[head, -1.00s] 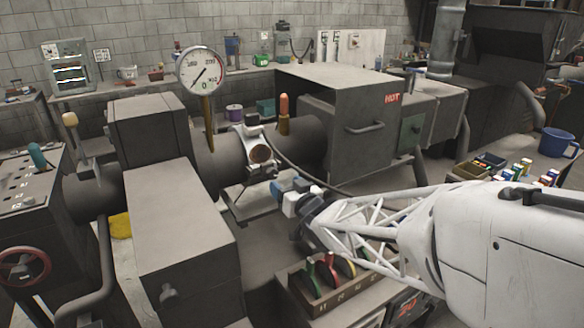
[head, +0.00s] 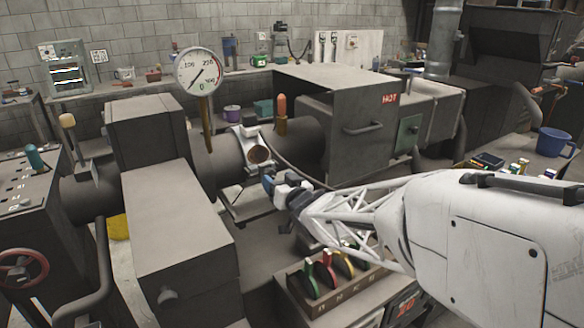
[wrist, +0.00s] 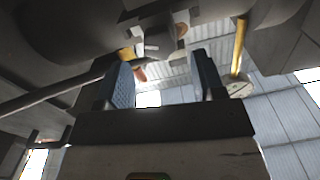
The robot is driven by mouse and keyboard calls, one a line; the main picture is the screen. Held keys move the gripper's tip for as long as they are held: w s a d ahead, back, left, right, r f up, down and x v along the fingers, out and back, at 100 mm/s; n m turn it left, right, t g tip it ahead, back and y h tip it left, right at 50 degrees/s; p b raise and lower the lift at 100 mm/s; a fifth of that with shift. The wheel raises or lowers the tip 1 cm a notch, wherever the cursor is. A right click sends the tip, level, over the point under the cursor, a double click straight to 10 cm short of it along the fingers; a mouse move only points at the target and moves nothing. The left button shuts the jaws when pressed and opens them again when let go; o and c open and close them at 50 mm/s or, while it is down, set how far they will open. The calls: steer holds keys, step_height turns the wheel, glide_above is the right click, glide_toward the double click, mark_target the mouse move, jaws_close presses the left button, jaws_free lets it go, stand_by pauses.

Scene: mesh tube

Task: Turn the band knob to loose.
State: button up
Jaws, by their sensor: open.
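A round gauge (head: 200,72) stands on a stem above the tube. A box marked HOT (head: 345,100) stands at the tube's right end. A rack with coloured levers (head: 328,275) lies below my arm. A grey housing (head: 178,215) stands to the left.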

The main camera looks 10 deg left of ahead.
mark_target(271, 175)
steer(key=shift+x, duration=2.2)
steer(key=shift+c, duration=0.4)
steer(key=c, duration=0.9)
steer(key=shift+o, duration=0.2)
steer(key=shift+a+n, duration=0.1)
steer(key=shift+n, duration=2.3)
